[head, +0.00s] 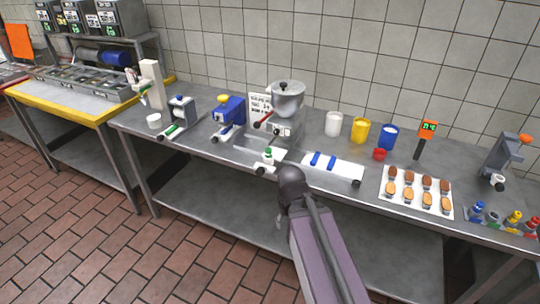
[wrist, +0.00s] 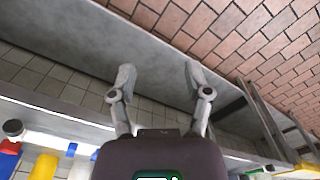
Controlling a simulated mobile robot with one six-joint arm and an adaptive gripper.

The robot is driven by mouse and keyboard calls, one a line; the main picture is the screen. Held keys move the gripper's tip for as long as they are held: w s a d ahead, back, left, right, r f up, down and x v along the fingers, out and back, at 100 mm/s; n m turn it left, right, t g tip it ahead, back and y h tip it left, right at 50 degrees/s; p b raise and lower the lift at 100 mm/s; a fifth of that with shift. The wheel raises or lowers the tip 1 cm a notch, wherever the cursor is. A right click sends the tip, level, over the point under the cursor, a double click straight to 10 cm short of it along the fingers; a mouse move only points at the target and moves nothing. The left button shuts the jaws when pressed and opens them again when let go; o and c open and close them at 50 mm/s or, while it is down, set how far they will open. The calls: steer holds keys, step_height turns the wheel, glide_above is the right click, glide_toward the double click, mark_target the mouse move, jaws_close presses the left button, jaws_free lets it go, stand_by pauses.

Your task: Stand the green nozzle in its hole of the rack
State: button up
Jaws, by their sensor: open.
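The nozzle rack (head: 503,226) lies low at the far right of the counter in the head view. Blue, yellow (head: 513,217) and red (head: 532,224) nozzles stand in it. A small green part with a white top (head: 267,155) sits near the counter's front edge, left of the white board; I cannot tell surely that it is the green nozzle. My gripper (wrist: 160,76) is open and empty in the wrist view, its two fingers well apart. In the head view my arm reaches toward the counter's front edge, and the fingers cannot be made out.
The steel counter (head: 350,200) carries a tray of small cakes (head: 417,213), a white board (head: 340,170) with blue strips, white, yellow (head: 360,130) and blue (head: 388,137) cups, a red cup (head: 379,154) and a mixer (head: 287,98). A dispenser (head: 503,155) stands behind the rack.

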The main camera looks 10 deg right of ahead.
step_height(320, 180, up, 20)
steer(key=n+t+p, duration=0.2)
steer(key=p, duration=1.8)
glide_above(269, 149)
steer(key=s, duration=0.2)
steer(key=shift+w, duration=0.2)
steer(key=shift+f, duration=0.1)
steer(key=f+b, duration=0.2)
steer(key=b, duration=0.1)
steer(key=f+b, duration=0.3)
steer(key=w+f+b, duration=0.1)
steer(key=f+b, duration=0.1)
steer(key=f, duration=0.1)
steer(key=shift+w+a+f+b, duration=0.1)
steer(key=shift+f+b, duration=0.1)
steer(key=shift+b, duration=0.2)
steer(key=shift+f, duration=0.15)
step_height(269, 149, down, 3)
steer(key=b, duration=0.3)
steer(key=shift+w+f+b, duration=0.15)
steer(key=shift+f+b, duration=0.8)
steer(key=shift+b, duration=0.15)
